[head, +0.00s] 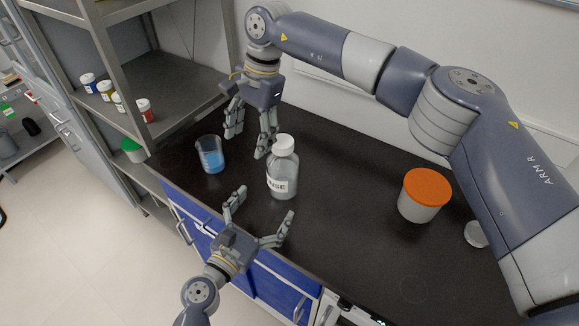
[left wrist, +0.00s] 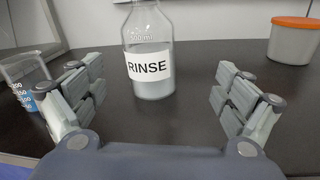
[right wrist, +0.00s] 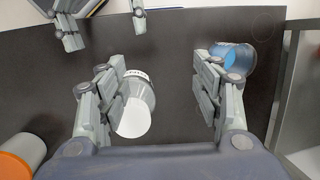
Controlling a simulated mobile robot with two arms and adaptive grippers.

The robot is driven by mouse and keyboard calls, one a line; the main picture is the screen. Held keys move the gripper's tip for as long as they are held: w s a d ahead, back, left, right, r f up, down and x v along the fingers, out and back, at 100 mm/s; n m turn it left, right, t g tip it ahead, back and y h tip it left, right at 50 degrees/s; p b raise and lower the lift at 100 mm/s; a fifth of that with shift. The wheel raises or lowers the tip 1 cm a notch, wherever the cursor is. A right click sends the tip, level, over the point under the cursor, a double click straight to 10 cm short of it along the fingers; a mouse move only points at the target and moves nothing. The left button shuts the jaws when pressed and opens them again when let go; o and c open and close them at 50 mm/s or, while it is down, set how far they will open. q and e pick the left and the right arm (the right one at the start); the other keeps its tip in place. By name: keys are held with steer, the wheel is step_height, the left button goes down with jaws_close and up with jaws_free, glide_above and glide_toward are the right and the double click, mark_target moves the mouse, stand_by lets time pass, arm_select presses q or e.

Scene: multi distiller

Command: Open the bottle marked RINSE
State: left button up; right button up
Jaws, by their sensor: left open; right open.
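The RINSE bottle (head: 283,172) is clear glass with a white cap (head: 284,145) on it and stands upright on the dark bench. Its label (left wrist: 149,66) faces my left gripper. My left gripper (head: 263,214) is open and empty, low in front of the bottle, which shows between its fingers but farther off in the left wrist view. My right gripper (head: 249,146) is open, pointing down, behind and left of the cap. In the right wrist view the cap (right wrist: 134,118) lies near the left finger, between the fingers; whether they touch cannot be told.
A beaker of blue liquid (head: 210,155) stands left of the bottle, close to my right gripper. A white tub with an orange lid (head: 424,194) stands to the right, with a small white disc (head: 475,234) beyond it. A metal shelf (head: 165,80) rises at the left.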

mark_target(283, 171)
arm_select(q)
steer(key=shift+w+a+n+t+y, duration=0.1)
steer(key=shift+w+n+t+y, duration=0.25)
steer(key=shift+w+n, duration=0.65)
arm_select(e)
steer(key=w+d+r+h, duration=0.1)
steer(key=d, duration=0.1)
steer(key=w+d+r+h, duration=0.1)
steer(key=d, duration=0.1)
steer(key=w+d+r, duration=0.1)
steer(key=d+r, duration=0.1)
steer(key=d, duration=0.1)
steer(key=shift+t+h, duration=0.4)
steer(key=shift+s+d, duration=0.1)
arm_select(q)
steer(key=x, duration=1)
steer(key=shift+f, duration=0.1)
